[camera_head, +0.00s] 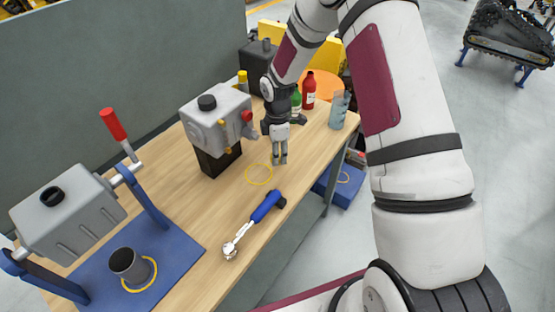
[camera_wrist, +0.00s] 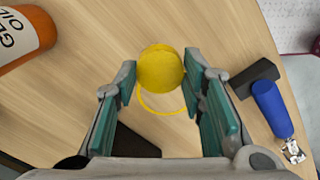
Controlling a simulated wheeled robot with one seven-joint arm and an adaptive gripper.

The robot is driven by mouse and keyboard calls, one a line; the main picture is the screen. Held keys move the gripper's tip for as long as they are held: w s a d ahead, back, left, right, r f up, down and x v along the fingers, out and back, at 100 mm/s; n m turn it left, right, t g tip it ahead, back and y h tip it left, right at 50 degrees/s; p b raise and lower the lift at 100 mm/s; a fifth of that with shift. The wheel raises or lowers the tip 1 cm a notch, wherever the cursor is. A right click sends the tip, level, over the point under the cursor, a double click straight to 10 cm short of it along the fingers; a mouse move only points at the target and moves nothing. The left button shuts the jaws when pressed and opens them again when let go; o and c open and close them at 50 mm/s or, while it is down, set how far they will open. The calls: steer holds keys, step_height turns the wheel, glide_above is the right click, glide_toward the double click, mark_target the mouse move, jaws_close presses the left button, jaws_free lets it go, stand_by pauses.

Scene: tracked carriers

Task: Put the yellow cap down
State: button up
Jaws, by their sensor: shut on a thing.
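The yellow cap (camera_wrist: 160,68) shows in the wrist view as a round yellow piece between the fingertips. My gripper (camera_wrist: 161,76) is shut on it, with a teal pad on either side. In the head view my gripper (camera_head: 280,160) points down over the workbench, and the cap cannot be made out there. In the wrist view the ring (camera_wrist: 163,114) lies partly behind the cap. The gap between cap and table cannot be told.
A blue-handled tool (camera_head: 265,207) lies nearer on the workbench (camera_head: 190,200). A grey machine on a black base (camera_head: 216,160) stands left of the ring. A red bottle (camera_head: 309,93), a green bottle (camera_head: 296,101) and a clear container (camera_head: 339,110) stand behind my gripper.

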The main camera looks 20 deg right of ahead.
mark_target(277, 168)
steer(key=shift+f, duration=1.85)
steer(key=shift+f, duration=0.15)
steer(key=o, duration=1.2)
steer(key=shift+c, duration=0.2)
